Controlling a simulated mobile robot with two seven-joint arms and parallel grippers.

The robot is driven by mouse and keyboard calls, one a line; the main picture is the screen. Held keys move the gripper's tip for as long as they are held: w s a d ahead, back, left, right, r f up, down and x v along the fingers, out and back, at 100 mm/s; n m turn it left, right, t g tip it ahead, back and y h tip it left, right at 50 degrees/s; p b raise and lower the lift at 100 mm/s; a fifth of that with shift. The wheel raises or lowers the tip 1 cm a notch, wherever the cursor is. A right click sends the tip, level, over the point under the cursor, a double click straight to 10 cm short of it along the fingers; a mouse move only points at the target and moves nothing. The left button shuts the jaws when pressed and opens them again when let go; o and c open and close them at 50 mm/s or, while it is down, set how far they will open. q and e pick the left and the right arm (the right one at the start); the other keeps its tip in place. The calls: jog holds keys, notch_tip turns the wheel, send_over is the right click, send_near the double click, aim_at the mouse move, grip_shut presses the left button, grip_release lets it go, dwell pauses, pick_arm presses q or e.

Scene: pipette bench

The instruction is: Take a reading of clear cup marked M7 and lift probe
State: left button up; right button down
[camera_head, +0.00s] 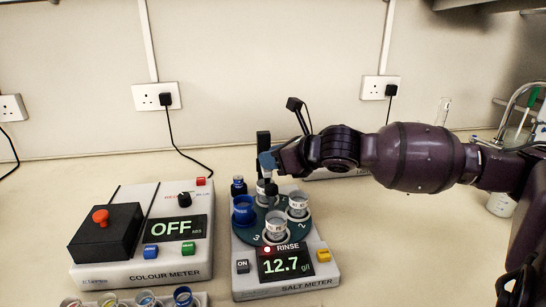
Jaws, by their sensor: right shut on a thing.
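The salt meter (285,285) stands in the middle with a round green turntable (258,232) on top. The turntable carries several cups: a clear cup (276,226) at the front, a clear cup (297,204) at the right, another pale cup (262,193) at the back and a blue cup (243,210) at the left. Their labels are too small to tell which is M7. My right gripper (267,162) is above the back of the turntable, shut on the probe, whose dark lower part (271,188) shows over the back cup. Whether its tip is in a cup is hidden. My left gripper is out of view.
The salt meter's display (287,264) reads 12.7 g/l, beside a red light marked RINSE. A colour meter (145,270) showing OFF stands at left, with several small coloured pots in front. A sink tap (520,95) is at far right. The bench at back left is clear.

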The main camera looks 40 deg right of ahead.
pick_arm(q)
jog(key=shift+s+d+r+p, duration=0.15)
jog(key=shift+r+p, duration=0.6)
jog(key=shift+p, duration=0.35)
pick_arm(e)
jog(key=shift+r, duration=2.95)
jog(key=c, duration=1.3)
grip_release()
jog(key=o, duration=0.4)
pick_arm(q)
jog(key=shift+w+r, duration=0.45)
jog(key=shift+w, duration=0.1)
pick_arm(e)
jog(key=shift+f, duration=0.1)
pick_arm(q)
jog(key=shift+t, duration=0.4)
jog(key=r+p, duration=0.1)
jog(key=p, duration=0.1)
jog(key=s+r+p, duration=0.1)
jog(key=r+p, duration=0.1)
jog(key=p, duration=0.1)
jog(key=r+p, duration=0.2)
jog(key=p, duration=0.1)
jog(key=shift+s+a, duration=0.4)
pick_arm(e)
jog(key=v, duration=1)
jog(key=shift+s, duration=0.4)
